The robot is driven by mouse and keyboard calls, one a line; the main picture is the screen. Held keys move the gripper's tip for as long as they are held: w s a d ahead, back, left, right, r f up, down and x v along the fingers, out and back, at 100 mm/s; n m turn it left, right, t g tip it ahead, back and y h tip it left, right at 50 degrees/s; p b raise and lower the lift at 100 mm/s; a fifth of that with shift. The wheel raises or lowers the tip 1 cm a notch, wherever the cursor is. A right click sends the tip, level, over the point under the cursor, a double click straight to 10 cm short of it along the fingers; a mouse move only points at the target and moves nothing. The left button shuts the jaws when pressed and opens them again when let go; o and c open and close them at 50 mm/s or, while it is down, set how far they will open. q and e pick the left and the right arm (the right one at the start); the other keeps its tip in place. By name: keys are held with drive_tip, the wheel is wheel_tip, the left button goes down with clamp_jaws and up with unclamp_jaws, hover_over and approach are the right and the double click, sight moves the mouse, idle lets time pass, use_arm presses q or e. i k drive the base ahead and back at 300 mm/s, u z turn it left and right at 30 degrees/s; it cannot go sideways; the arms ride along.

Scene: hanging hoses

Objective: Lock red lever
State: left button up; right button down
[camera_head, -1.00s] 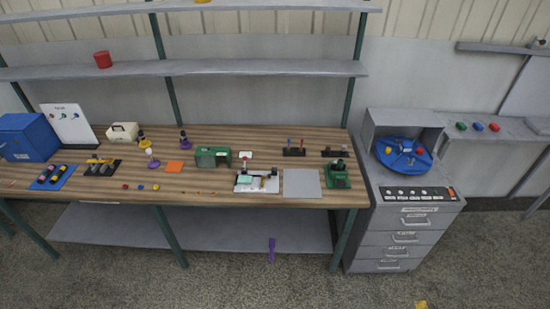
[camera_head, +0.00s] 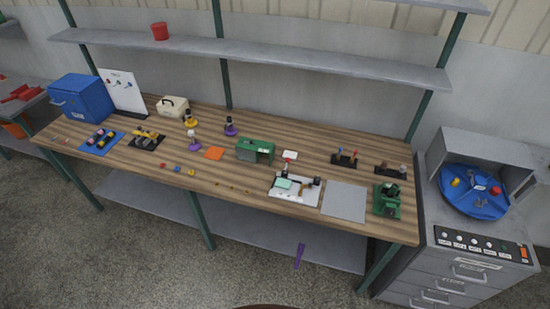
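Small red parts show on the long wooden workbench (camera_head: 225,180), and I cannot tell for sure which is the red lever. Neither of my grippers is in view.
A grey cabinet (camera_head: 455,265) with a blue round tray (camera_head: 474,205) stands at the right. A blue box (camera_head: 82,98) is at the bench's left end. A purple object (camera_head: 299,255) is below the bench's front edge. Open floor (camera_head: 120,250) lies in front.

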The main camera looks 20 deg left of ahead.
sight(288, 160)
drive_tip(key=u, duration=0.35)
drive_tip(key=i, duration=0.4)
drive_tip(key=u, duration=1.9)
drive_tip(key=k, duration=0.8)
drive_tip(key=z, duration=0.9)
